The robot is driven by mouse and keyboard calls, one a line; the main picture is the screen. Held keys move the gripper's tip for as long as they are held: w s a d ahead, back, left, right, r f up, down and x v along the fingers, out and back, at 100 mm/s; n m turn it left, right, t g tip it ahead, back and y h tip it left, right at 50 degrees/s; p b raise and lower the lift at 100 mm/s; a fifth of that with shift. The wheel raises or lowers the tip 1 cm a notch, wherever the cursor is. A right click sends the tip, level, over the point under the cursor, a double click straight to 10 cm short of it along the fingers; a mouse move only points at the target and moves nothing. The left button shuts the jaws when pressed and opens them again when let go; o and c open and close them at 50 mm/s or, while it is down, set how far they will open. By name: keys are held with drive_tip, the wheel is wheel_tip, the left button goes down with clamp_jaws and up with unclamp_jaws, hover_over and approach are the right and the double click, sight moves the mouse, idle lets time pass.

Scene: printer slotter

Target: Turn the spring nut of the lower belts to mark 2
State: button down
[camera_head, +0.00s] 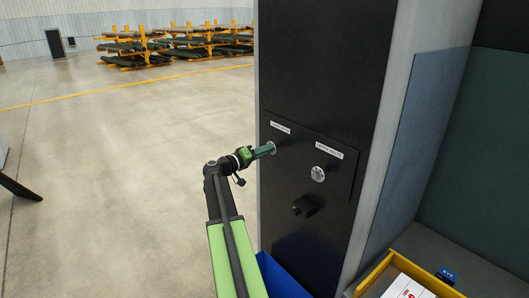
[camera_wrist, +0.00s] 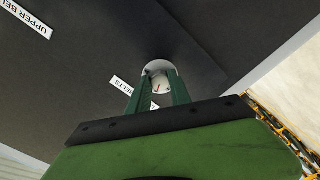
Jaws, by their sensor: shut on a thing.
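My gripper (camera_head: 270,148) reaches the dark machine panel and is shut on the left spring nut. In the wrist view my gripper's green fingers (camera_wrist: 158,95) sit at both sides of this pale round nut (camera_wrist: 158,70), which has a short red mark on its face. The label beside it (camera_wrist: 121,86) ends in "BELTS"; its first word is hidden by a finger. The other label (camera_wrist: 27,18) reads "UPPER BELTS". In the head view the right silver nut (camera_head: 318,174) is free, below its label (camera_head: 329,150). The held nut is mostly hidden there. I cannot read mark numbers.
A black bracket-like part (camera_head: 305,206) sticks out of the panel below the nuts. A blue bin (camera_head: 280,277) stands at the panel's foot. A yellow tray (camera_head: 374,275) is at lower right. The floor to the left is open.

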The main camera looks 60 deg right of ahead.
idle(0.4)
drive_tip(key=c, duration=1.2)
unclamp_jaws()
drive_tip(key=v, duration=1.7)
drive_tip(key=shift+w+a, duration=0.1)
drive_tip(key=shift+a, duration=0.05)
